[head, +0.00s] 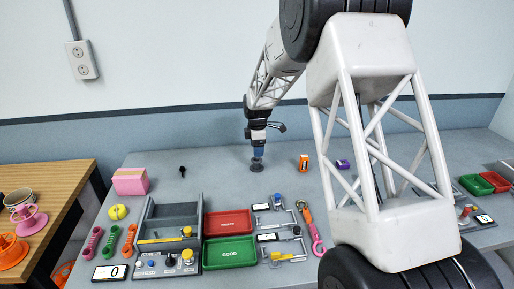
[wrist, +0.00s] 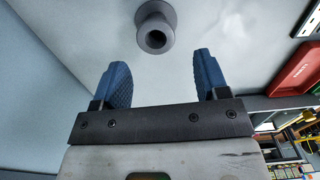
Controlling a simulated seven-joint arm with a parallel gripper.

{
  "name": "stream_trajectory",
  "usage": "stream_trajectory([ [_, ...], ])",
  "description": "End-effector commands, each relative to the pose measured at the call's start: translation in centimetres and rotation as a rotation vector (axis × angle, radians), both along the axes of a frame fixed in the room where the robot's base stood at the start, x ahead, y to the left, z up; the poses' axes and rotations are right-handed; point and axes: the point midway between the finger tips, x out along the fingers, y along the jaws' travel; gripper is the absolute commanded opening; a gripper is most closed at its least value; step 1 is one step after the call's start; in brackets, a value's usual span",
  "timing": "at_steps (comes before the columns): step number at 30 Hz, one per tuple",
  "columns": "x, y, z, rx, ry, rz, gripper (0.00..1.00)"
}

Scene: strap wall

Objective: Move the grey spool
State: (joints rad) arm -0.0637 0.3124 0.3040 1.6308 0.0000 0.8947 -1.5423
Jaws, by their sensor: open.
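The grey spool (head: 257,167) stands on the grey table, right below my gripper in the head view. In the wrist view the dark grey spool (wrist: 155,27) shows its round end and narrower middle, just beyond and between the fingertips. My gripper (wrist: 160,70) is open, with two blue ridged fingers spread apart and nothing between them. In the head view my gripper (head: 258,152) is small and points down at the spool; whether it touches the spool cannot be told there.
A pink block (head: 130,182), a small black object (head: 182,171), an orange box (head: 304,162) and a purple item (head: 342,164) stand around on the table. A red tray (head: 228,222) and a green tray (head: 230,254) lie nearer. Table around the spool is clear.

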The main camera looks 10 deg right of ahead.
Motion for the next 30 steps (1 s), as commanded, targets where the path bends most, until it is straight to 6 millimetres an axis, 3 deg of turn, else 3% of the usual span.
stream_trajectory([
  [11,0.0,0.0,-1.4,0.000,0.000,-0.001,0.68],
  [30,0.0,0.0,-7.5,0.000,0.001,-0.001,0.68],
])
